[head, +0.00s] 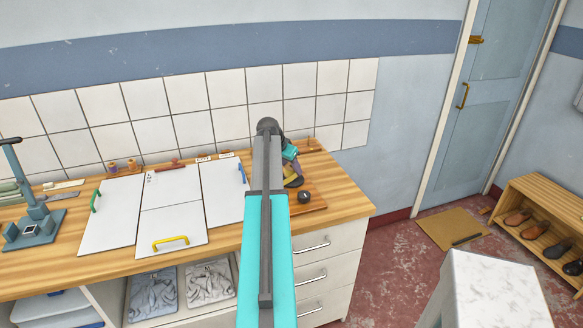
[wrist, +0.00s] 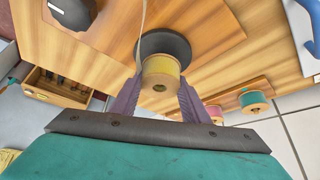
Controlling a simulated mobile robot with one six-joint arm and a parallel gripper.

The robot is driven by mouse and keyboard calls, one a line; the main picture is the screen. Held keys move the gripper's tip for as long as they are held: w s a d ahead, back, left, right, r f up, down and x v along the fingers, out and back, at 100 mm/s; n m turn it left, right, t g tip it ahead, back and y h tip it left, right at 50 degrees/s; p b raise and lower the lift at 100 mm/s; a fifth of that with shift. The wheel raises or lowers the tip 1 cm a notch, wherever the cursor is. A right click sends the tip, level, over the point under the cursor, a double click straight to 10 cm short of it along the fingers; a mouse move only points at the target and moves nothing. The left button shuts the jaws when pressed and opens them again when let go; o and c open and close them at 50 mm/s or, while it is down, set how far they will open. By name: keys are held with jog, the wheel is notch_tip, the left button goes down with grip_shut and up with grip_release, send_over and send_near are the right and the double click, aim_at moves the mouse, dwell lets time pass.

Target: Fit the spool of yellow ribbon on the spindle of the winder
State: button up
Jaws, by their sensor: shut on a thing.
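The spool of yellow ribbon (wrist: 161,68) is between the two purple fingers of my gripper (wrist: 160,98) in the wrist view. The gripper is shut on it, and the spool's round end with its dark centre hole faces the camera. Right behind the spool is a dark round disc (wrist: 172,43), seemingly part of the winder, over the wooden board. No spindle shows, and I cannot tell whether the spool touches the disc or sits around a spindle. In the head view my gripper (head: 290,158) is at the back right of the counter, partly hidden by my arm.
A green spool (wrist: 253,101) and a pink spool (wrist: 214,113) stand beside the gripper. A black knob (head: 304,197) is on the board (head: 318,190). White panels with coloured handles (head: 170,230) cover the middle counter. A tiled wall (head: 190,92) is behind.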

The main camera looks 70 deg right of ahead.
dwell(0.3)
jog(key=o, duration=1.7)
jog(key=shift+c, duration=0.2)
jog(key=shift+r+p, duration=1.85)
jog(key=shift+r, duration=2.75)
